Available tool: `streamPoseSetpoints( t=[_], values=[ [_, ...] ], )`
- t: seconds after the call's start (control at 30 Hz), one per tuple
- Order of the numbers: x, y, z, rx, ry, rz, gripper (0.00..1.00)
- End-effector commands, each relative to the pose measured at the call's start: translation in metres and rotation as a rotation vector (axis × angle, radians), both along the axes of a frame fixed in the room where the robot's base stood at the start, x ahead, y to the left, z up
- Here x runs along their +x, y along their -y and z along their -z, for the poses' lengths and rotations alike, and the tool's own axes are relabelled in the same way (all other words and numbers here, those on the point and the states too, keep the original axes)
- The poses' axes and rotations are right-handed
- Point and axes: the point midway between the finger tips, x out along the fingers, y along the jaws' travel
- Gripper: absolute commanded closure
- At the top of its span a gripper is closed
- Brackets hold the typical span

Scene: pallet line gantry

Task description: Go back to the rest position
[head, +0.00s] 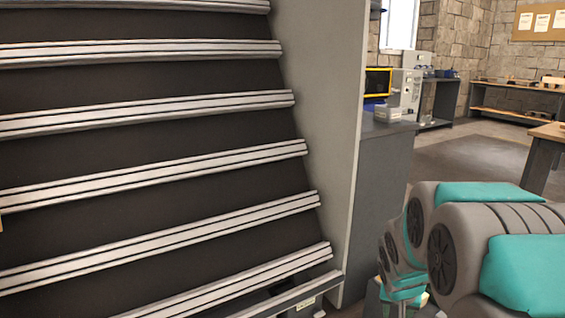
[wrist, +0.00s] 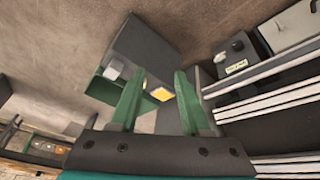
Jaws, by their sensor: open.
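My gripper (wrist: 157,103) shows in the wrist view with its two green fingers apart and nothing between them. Beyond the fingers are the floor and a grey cabinet (wrist: 150,50) with a green part. My grey and teal arm (head: 490,240) is folded at the lower right of the head view. The gripper itself cannot be made out in the head view.
A large dark rack with pale slanted rails (head: 150,112) fills the left of the head view, ending at a grey side panel (head: 325,130). A grey cabinet (head: 385,180) stands behind it. A wooden table (head: 548,132) is at the right edge. Open floor (head: 460,165) lies between.

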Motion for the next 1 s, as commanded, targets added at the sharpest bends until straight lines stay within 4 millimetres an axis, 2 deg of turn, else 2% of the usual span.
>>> streamPoseSetpoints(
  t=[0.03, 0.2, 0.5, 0.6, 0.7, 0.8, 1.0],
  values=[
    [-0.02, -0.008, -0.013, 0.002, -0.031, -0.016, 0.53],
    [-0.093, -0.037, -0.038, 0.028, -0.164, -0.085, 0.53],
    [-0.228, -0.092, -0.072, 0.122, -0.393, -0.26, 0.53],
    [-0.264, -0.106, -0.078, 0.153, -0.452, -0.315, 0.53],
    [-0.289, -0.115, -0.081, 0.177, -0.494, -0.356, 0.53],
    [-0.301, -0.119, -0.083, 0.188, -0.513, -0.379, 0.53],
    [-0.305, -0.121, -0.084, 0.192, -0.519, -0.387, 0.53]
  ],
)
